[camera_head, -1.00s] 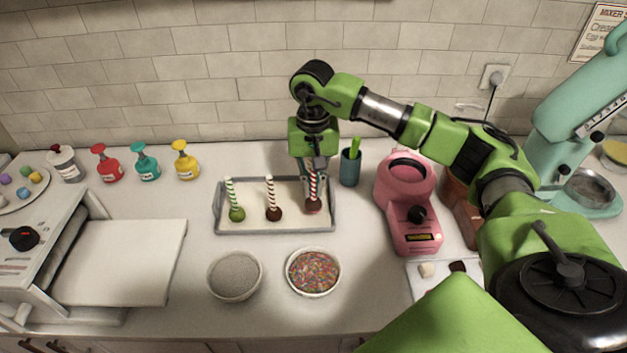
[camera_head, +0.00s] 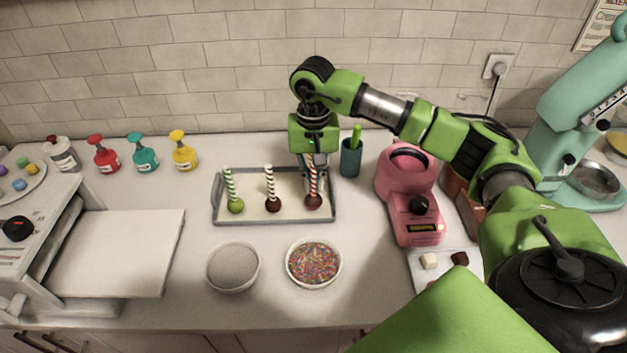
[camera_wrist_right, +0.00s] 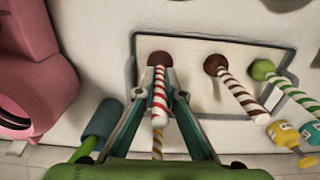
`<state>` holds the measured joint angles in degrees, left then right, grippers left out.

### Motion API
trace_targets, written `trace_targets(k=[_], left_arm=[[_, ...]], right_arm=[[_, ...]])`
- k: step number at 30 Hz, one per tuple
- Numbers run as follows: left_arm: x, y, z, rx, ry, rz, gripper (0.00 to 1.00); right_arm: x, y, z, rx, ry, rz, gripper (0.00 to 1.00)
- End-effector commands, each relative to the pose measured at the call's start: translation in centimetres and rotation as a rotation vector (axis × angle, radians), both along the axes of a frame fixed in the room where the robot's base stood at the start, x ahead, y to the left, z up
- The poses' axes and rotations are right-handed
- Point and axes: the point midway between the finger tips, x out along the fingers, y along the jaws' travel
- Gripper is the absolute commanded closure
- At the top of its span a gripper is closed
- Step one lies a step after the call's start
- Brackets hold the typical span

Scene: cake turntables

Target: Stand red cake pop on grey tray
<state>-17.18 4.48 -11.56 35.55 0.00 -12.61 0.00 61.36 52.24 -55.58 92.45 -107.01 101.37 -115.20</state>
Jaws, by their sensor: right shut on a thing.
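The red cake pop, with a red-and-white striped stick and a dark head (camera_head: 313,201), is at the right end of the grey tray (camera_head: 333,213). Its stick points up, head down. My right gripper (camera_head: 312,178) is above the head, shut on the striped stick. The right wrist view shows the stick (camera_wrist_right: 159,100) between the two fingers (camera_wrist_right: 161,90) and the head (camera_wrist_right: 160,58) over the pale tray floor. I cannot tell whether the head touches the tray. My left gripper is out of view.
A brown-striped pop (camera_head: 272,204) and a green-striped pop (camera_head: 235,206) stand to the left on the tray. A teal cup (camera_head: 350,161) and pink machine (camera_head: 410,195) are to the right. Sprinkle bowls (camera_head: 234,267) (camera_head: 313,263) sit in front.

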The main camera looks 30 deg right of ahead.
Motion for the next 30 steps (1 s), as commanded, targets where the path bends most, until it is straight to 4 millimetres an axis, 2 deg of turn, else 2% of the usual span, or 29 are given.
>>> trace_targets(k=[5,11,12,14,25,30], left_arm=[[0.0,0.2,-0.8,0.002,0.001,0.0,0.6],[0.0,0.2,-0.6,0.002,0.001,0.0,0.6],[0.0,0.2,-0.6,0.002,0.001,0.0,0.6],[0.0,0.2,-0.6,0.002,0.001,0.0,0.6],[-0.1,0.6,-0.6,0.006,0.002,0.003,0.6],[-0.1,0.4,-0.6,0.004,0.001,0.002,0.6]], right_arm=[[0.0,0.0,-0.8,0.0,0.0,-0.001,1.0],[0.0,0.0,-0.6,0.0,0.0,0.0,1.0],[0.0,0.0,-0.6,0.0,0.0,0.0,0.86],[0.0,0.0,-0.6,0.0,0.0,0.0,0.71],[0.0,0.0,-0.5,0.0,0.0,0.0,0.71],[0.1,0.0,1.6,0.0,-0.004,0.0,0.71]])
